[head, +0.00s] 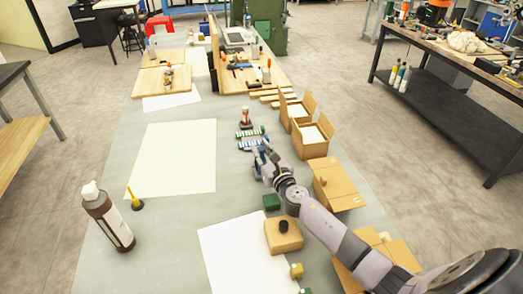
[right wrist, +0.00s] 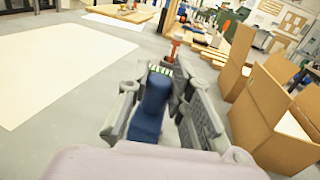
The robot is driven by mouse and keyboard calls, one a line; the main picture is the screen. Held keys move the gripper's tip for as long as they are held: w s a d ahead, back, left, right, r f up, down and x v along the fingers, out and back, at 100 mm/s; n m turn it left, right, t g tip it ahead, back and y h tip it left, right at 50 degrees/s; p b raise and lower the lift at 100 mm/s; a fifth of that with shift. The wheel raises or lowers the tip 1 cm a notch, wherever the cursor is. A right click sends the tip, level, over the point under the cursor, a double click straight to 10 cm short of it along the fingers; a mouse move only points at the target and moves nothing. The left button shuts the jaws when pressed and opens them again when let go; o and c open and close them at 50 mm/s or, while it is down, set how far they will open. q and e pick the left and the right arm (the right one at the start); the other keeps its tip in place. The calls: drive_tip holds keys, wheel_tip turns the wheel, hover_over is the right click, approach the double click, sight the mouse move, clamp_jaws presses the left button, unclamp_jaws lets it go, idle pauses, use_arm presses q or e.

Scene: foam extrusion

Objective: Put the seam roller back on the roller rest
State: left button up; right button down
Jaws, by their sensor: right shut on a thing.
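My right gripper (head: 259,160) is over the right middle of the long table, its arm coming in from the lower right. In the right wrist view, my right gripper (right wrist: 157,104) is shut on a blue handle-like thing (right wrist: 150,106), which I take to be the seam roller; its far end is hard to make out. Just beyond the gripper are a green-and-white ridged strip (head: 250,133) and a blue-and-white one (head: 248,145). I cannot tell for sure which thing is the roller rest. My left gripper is not in view.
An upright red-topped thing (head: 244,118) stands beyond the strips. Open cardboard boxes (head: 314,137) line the right edge. A pale sheet (head: 173,158) lies flat, clear of objects.

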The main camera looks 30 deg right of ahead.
drive_tip(key=shift+f+b, duration=0.3)
drive_tip(key=shift+f, duration=0.05)
drive_tip(key=c, duration=1.4)
unclamp_jaws()
drive_tip(key=shift+o, duration=0.2)
wheel_tip(320, 180, up, 7)
drive_tip(key=p, duration=0.7)
